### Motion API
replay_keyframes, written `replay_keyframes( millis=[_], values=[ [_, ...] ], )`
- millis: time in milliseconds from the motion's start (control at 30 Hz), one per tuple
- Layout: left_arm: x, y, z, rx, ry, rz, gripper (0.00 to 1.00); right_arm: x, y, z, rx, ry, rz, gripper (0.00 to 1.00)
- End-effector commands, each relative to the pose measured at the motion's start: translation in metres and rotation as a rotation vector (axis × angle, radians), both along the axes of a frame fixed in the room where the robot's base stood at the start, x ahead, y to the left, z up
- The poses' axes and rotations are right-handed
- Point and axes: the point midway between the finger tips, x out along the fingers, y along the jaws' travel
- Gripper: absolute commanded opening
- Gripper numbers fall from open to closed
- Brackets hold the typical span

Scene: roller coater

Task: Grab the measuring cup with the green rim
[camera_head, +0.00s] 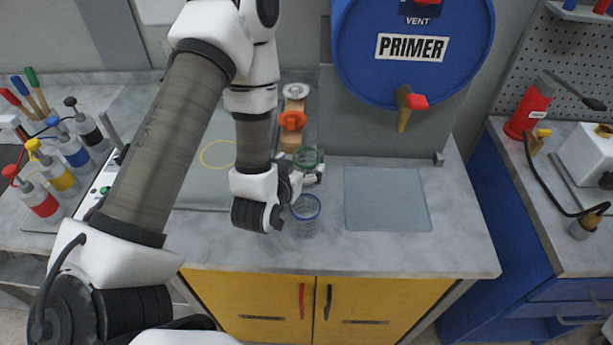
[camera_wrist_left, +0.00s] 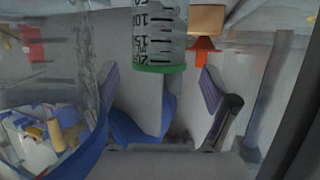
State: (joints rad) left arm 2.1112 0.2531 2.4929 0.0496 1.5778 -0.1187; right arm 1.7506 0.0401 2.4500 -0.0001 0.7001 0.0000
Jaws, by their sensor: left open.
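The measuring cup with the green rim (camera_head: 307,157) stands on the counter behind my left gripper, which partly hides it in the head view. In the left wrist view the green-rimmed cup (camera_wrist_left: 160,40) appears upside down, with black scale marks, ahead of and in line with the gap between the fingers. My left gripper (camera_head: 304,180) is open and empty; its two fingers (camera_wrist_left: 160,85) spread on either side of that gap. A blue-rimmed measuring cup (camera_head: 306,224) stands in front of the gripper, close to it. It fills the left of the wrist view (camera_wrist_left: 45,125).
A grey mat (camera_head: 387,200) lies bare to the right. Behind the cups is a wooden holder with an orange part (camera_head: 293,120). A blue primer drum (camera_head: 412,70) with a tap (camera_head: 405,105) overhangs the back. Several colored bottles (camera_head: 62,178) stand left.

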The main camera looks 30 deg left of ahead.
Motion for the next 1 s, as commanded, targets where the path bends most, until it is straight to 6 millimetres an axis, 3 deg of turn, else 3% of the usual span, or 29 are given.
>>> replay_keyframes(
  millis=[33, 100, 267, 400, 667, 833, 1000],
  values=[
    [0.006, 0.002, -0.009, -0.001, -0.005, 0.001, 0.86, 0.000, 0.000, -0.015, 0.000, 0.001, 0.000, 0.40],
    [0.012, 0.003, -0.009, 0.000, -0.004, 0.000, 0.86, -0.001, 0.000, -0.020, 0.000, 0.001, 0.000, 0.40],
    [0.033, 0.007, -0.005, 0.002, -0.001, -0.001, 0.86, 0.000, 0.000, -0.001, 0.000, 0.001, 0.000, 0.40],
    [0.056, 0.012, -0.015, 0.001, 0.000, -0.001, 0.86, 0.000, 0.000, 0.008, 0.000, 0.000, 0.000, 0.40],
    [0.062, 0.013, -0.021, -0.001, 0.001, -0.001, 0.86, 0.000, 0.000, 0.007, 0.000, 0.001, 0.000, 0.40],
    [0.062, 0.013, -0.021, 0.000, 0.001, -0.001, 0.30, 0.000, 0.000, 0.006, 0.000, 0.001, 0.000, 0.40],
    [0.062, 0.013, -0.021, 0.000, 0.001, -0.001, 0.28, 0.000, 0.000, 0.006, 0.000, 0.001, 0.000, 0.40]
  ],
)
